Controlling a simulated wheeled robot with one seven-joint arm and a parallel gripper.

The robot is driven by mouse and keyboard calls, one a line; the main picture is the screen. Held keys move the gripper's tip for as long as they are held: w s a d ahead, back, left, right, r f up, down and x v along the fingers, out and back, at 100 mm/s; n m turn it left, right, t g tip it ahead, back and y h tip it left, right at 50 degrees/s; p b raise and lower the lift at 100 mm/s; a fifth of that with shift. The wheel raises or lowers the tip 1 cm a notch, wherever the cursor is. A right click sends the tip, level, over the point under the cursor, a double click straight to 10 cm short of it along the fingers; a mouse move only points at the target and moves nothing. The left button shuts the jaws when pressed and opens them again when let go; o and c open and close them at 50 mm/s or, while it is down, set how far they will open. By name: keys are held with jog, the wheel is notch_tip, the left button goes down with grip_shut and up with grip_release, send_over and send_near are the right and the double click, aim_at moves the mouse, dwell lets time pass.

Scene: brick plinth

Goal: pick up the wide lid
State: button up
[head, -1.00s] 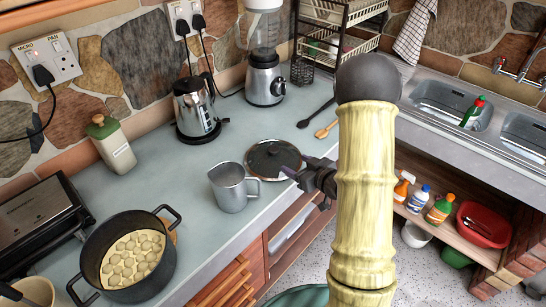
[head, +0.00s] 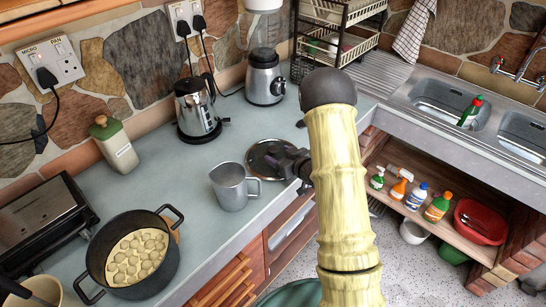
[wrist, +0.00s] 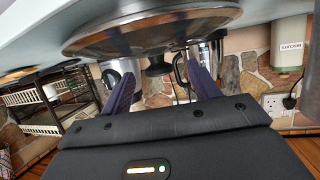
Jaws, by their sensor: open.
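The wide lid (head: 262,156) is round and dark with a metal rim. It lies flat on the counter beside the metal jug, partly hidden by my gripper (head: 288,163) at its right side. The wrist view is upside down: the lid (wrist: 150,28) fills the top, and its dark knob (wrist: 158,68) points down in the picture. The two purple fingers of my gripper (wrist: 162,76) are spread apart, one on each side of the knob in that view. Whether either finger touches the knob cannot be told.
A metal jug (head: 231,187) stands close on the lid's left. A kettle (head: 197,110) and a blender (head: 265,78) stand behind. A black pot (head: 148,285) is at front left. The sink (head: 447,100) is at right. Bare counter lies between kettle and lid.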

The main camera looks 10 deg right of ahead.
aim_at(276, 151)
jog(key=x, duration=0.1)
jog(key=p+x, duration=0.1)
jog(key=x, duration=0.2)
jog(key=shift+w+r, duration=0.25)
jog(key=shift+w, duration=0.1)
jog(key=c, duration=1.3)
notch_tip(276, 151, up, 10)
jog(key=shift+r+b, duration=0.1)
jog(key=shift+b, duration=0.5)
